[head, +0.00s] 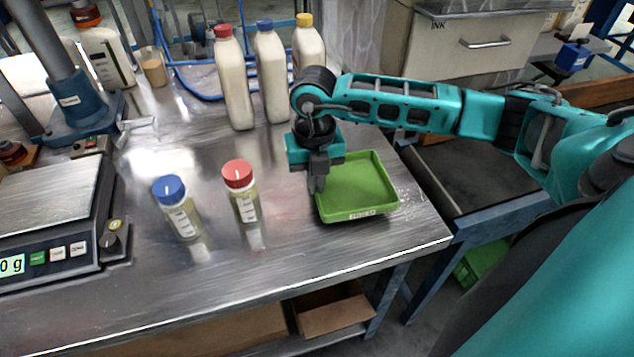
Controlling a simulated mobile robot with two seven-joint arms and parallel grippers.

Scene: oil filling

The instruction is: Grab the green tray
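The green tray (362,190) lies flat near the right end of the metal table. It is shallow, looks empty, and has a white label on its front wall. My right gripper (317,188) points down at the tray's left rim, with its fingertips at or just over that rim. The fingers look close together, but I cannot tell whether they are shut on the rim. The gripper hides part of the tray's left side. My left gripper is not in view.
On the metal table (300,258), a red-capped jar (242,200) and a blue-capped jar (178,210) stand left of the tray. Several tall bottles (236,85) stand behind. A scale (55,215) is at left. The table's right edge is close to the tray.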

